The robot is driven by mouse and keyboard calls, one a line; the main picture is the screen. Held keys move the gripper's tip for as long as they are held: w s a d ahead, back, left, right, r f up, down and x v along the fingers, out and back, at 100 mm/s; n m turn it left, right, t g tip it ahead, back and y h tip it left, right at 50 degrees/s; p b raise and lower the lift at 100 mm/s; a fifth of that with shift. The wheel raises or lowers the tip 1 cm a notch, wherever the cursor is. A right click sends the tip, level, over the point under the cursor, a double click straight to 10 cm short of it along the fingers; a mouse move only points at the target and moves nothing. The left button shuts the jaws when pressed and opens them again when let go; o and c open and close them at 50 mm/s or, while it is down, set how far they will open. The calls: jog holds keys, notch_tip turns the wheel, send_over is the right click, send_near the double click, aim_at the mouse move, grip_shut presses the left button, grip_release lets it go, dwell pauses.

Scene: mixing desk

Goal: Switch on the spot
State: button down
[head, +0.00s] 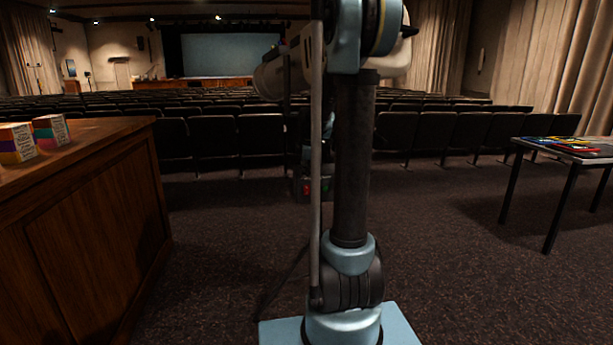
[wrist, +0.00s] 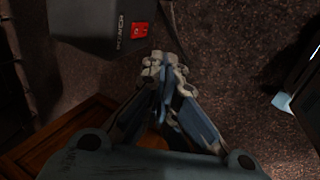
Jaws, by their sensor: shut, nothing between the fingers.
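A dark grey box (wrist: 95,22) with pale lettering and a red switch (wrist: 138,33) shows at the top of the wrist view. I cannot tell which way the switch is set. My gripper (wrist: 158,68) is shut and empty, its fingertips just below the switch in the picture; I cannot tell the gap in depth. In the head view my arm hides most of that area. Only a small dark shape with a bit of red (head: 307,188) shows behind the arm. I cannot make out a lit spot there.
A wooden desk (head: 105,210) with colourful boxes (head: 50,132) stands at the left; its wood also shows in the wrist view (wrist: 75,130). A table (head: 565,148) with coloured items stands at the right. Rows of dark seats (head: 200,135) lie beyond. Carpet (head: 450,250) is clear between.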

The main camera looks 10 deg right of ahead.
aim_at(305, 190)
jog(key=shift+s+f+g, duration=0.3)
jog(key=shift+f, duration=0.35)
jog(key=x, duration=0.3)
jog(key=w+x, duration=0.1)
jog(key=x, duration=0.3)
jog(key=w+x, duration=0.1)
jog(key=x, duration=0.3)
jog(key=shift+r, duration=0.3)
jog(key=shift+w, duration=0.85)
